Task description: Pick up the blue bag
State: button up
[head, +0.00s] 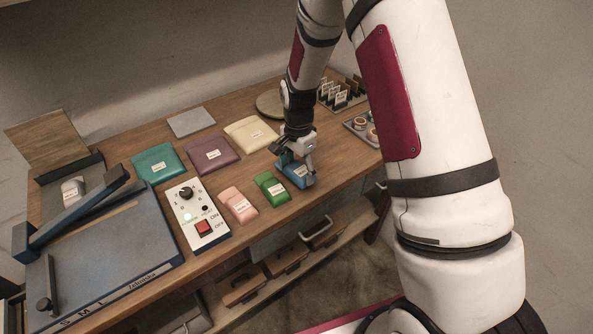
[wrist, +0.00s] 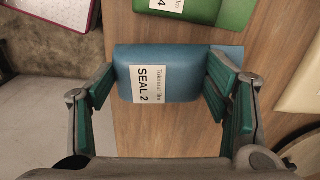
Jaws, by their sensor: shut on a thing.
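The blue bag (head: 296,171) lies near the front edge of the wooden table in the head view, to the right of the green bag. In the wrist view the blue bag (wrist: 178,73) carries a white label reading SEAL 2. My gripper (head: 297,166) reaches down over it from above. In the wrist view the fingers of my gripper (wrist: 158,88) are on either side of the bag, shut on it. The bag appears at table level; I cannot tell whether it is lifted.
A green bag (head: 271,189) and a pink bag (head: 239,204) lie to the left. Cream (head: 251,134), purple (head: 213,154) and teal (head: 159,163) bags lie behind them. A control box (head: 196,213) and a sealer (head: 100,250) stand further left. A tray of round items (head: 362,129) is at the right.

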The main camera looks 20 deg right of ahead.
jog(key=s+a+r, duration=0.1)
jog(key=s, duration=1.3)
jog(key=shift+s+a+r, duration=0.2)
jog(key=shift+s, duration=0.1)
